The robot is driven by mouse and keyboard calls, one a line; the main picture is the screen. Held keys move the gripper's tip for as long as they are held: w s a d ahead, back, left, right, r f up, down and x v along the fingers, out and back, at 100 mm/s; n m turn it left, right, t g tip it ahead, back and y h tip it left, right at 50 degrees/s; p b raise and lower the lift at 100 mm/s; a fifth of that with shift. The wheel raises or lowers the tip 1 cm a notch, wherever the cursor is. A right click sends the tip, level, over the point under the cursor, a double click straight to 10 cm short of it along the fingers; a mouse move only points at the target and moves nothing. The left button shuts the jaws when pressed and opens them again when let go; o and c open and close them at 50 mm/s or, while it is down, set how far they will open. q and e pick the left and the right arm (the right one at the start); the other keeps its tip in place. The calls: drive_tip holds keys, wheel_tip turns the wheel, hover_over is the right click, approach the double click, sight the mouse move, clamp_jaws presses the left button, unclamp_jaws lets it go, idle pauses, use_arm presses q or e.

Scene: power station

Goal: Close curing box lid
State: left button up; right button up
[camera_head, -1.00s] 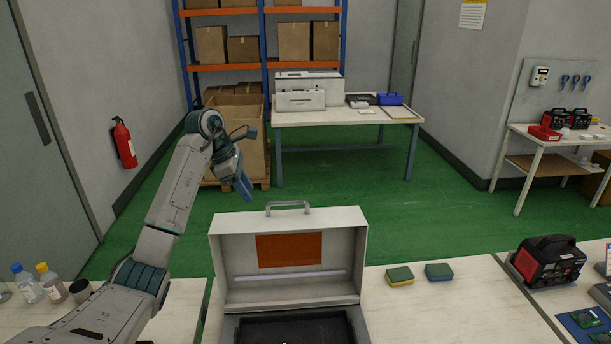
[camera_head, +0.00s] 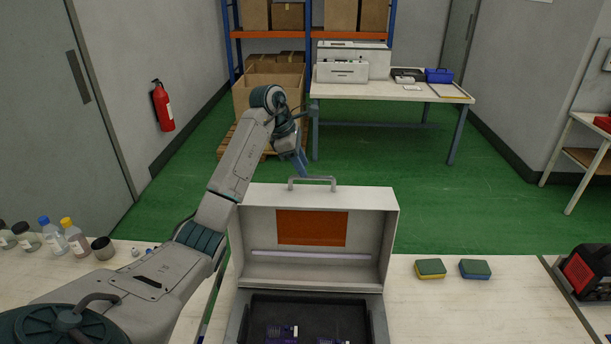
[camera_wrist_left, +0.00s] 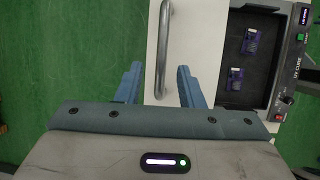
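The curing box lid (camera_head: 376,222) stands open and upright at the back of the curing box (camera_head: 239,318) on the bench. The lid has an orange window and a metal handle (camera_head: 312,180) on its top edge. Inside the box's dark tray (camera_head: 308,312) lie small purple parts. My left gripper (camera_head: 301,163) is behind the lid, near the handle's left end. In the left wrist view the left gripper (camera_wrist_left: 157,85) is open, its blue fingers apart. The handle (camera_wrist_left: 163,45) lies ahead between them in that picture, with the lid (camera_wrist_left: 194,40) beside it. My right gripper is out of view.
Two sponges (camera_head: 430,268) (camera_head: 475,269) lie on the bench right of the box. A black and red device (camera_head: 588,272) stands farther right. Bottles (camera_head: 75,237) and jars stand at the left. Open green floor lies behind the bench.

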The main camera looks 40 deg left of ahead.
use_arm(q)
drive_tip(key=shift+w+d+f+p, duration=0.2)
drive_tip(key=shift+f+p, duration=0.1)
drive_tip(key=shift+f, duration=0.1)
drive_tip(key=shift+d+f, duration=0.2)
drive_tip(key=shift+f, duration=0.65)
clamp_jaws()
